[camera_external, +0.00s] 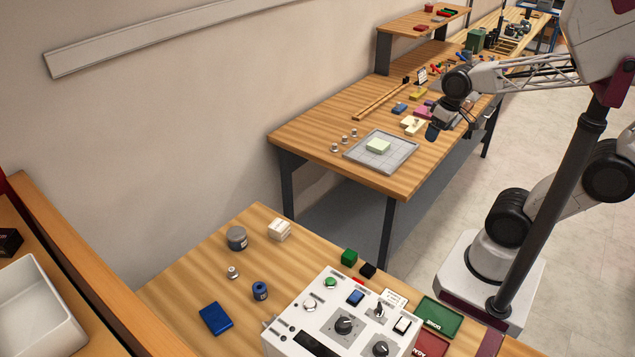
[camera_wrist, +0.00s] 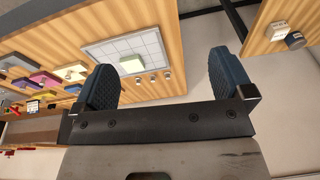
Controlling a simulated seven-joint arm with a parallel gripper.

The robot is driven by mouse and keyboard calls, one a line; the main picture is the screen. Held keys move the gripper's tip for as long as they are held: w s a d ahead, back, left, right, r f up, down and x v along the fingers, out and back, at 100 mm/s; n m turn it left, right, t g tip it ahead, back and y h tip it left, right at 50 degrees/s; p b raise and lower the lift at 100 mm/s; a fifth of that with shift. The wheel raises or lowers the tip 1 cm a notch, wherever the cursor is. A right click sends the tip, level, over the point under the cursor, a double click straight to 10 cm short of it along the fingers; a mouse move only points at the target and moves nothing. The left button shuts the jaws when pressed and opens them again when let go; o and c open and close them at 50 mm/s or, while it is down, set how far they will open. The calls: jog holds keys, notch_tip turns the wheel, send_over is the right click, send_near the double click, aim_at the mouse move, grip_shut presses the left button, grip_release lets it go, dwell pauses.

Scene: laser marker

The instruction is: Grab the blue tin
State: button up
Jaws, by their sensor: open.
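A flat blue tin-like box (camera_external: 215,318) lies on the near wooden table, left of the white control box. A small blue cylinder (camera_external: 260,290) stands to its right, and a smaller flat blue block (camera_external: 399,108) lies on the far table; I cannot tell for sure which is the tin. My gripper (camera_external: 440,126) is above the front edge of the far table, far from the near-table blue things. In the wrist view its two dark fingers (camera_wrist: 163,75) are spread wide with nothing between them. The flat blue box does not show clearly in the wrist view.
A grey lidded jar (camera_external: 236,238), a white block (camera_external: 279,230) and a small metal knob-like piece (camera_external: 233,272) stand near the blue things. The white control box (camera_external: 340,325) fills the near table's right part. A grey gridded plate (camera_external: 402,156) bears a pale green block (camera_external: 378,146).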

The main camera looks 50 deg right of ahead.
jog(key=w+a+f+m+g+y, duration=0.2)
jog(key=w+a+f+m+y, duration=0.1)
jog(key=w+a, duration=0.9)
jog(key=w+a+f+m+g+y, duration=0.35)
jog(key=w+a, duration=0.65)
jog(key=w, duration=0.4)
jog(key=m+g+y, duration=0.1)
jog(key=m+y, duration=0.5)
jog(key=m, duration=0.1)
send_near(236, 236)
jog(key=f, duration=0.2)
jog(key=shift+w+d+f, duration=0.15)
jog(key=shift+d+f, duration=0.15)
jog(key=shift+d, duration=0.1)
jog(key=shift+w+a+f+m, duration=0.2)
jog(key=shift+a+f+m, duration=0.05)
jog(key=shift+a+f, duration=0.2)
jog(key=shift+a, duration=0.1)
jog(key=shift+x, duration=1.15)
jog(key=shift+s+a, duration=0.1)
jog(key=shift+a, duration=0.05)
